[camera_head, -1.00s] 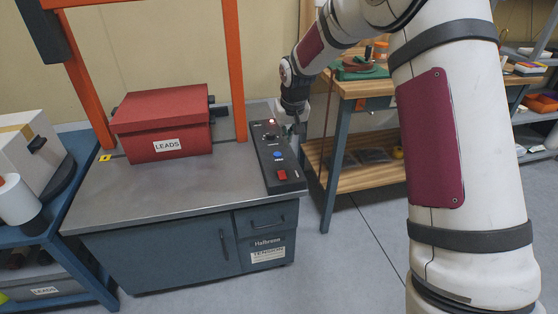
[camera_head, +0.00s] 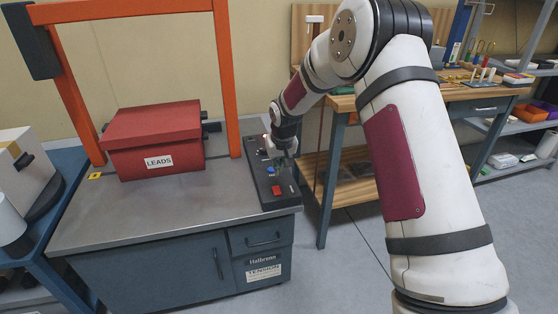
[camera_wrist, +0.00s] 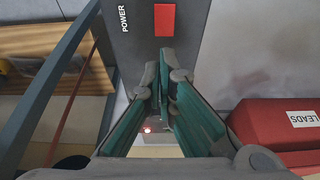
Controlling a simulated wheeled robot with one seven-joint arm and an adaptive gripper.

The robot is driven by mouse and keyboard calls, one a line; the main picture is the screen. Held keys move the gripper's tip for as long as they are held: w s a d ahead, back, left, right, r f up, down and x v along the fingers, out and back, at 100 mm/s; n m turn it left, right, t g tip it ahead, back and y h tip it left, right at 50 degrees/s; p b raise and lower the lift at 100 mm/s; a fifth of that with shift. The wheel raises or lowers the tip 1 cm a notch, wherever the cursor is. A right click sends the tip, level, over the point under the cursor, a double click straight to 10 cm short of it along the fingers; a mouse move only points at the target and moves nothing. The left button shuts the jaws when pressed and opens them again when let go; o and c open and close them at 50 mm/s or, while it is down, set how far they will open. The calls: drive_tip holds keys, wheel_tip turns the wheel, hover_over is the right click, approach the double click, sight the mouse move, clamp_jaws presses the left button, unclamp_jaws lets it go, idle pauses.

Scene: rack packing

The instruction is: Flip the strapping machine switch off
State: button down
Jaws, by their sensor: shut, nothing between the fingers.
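The strapping machine is a grey-blue cabinet with a steel top (camera_head: 160,210) and an orange arch (camera_head: 130,14). Its dark control panel (camera_head: 276,204) runs along the right side of the top. The red power switch (camera_head: 277,190) is near the panel's front end; it also shows beside the word POWER in the wrist view (camera_wrist: 164,20). I cannot tell which way it is tipped. My gripper (camera_head: 283,162) is over the middle of the panel, behind the switch. In the wrist view its shut, empty fingertips (camera_wrist: 165,62) are just short of the red switch, apart from it in the picture.
A red box labelled LEADS (camera_head: 155,138) sits on the steel top, left of the panel. A wooden workbench (camera_head: 345,103) stands to the right. A blue cart (camera_head: 60,195) stands at the left. The front of the steel top is clear.

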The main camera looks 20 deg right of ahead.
sight(277, 187)
drive_tip(key=x, duration=0.4)
drive_tip(key=b+x, duration=0.1)
drive_tip(key=x, duration=0.1)
drive_tip(key=shift+s+f, duration=0.3)
drive_tip(key=shift+f, duration=0.05)
drive_tip(key=shift+w+f+b, duration=0.15)
drive_tip(key=shift+f+b, duration=0.2)
drive_tip(key=shift+f, duration=0.05)
drive_tip(key=shift+s+r+p, duration=0.3)
drive_tip(key=shift+s+p, duration=0.25)
drive_tip(key=shift+s, duration=0.25)
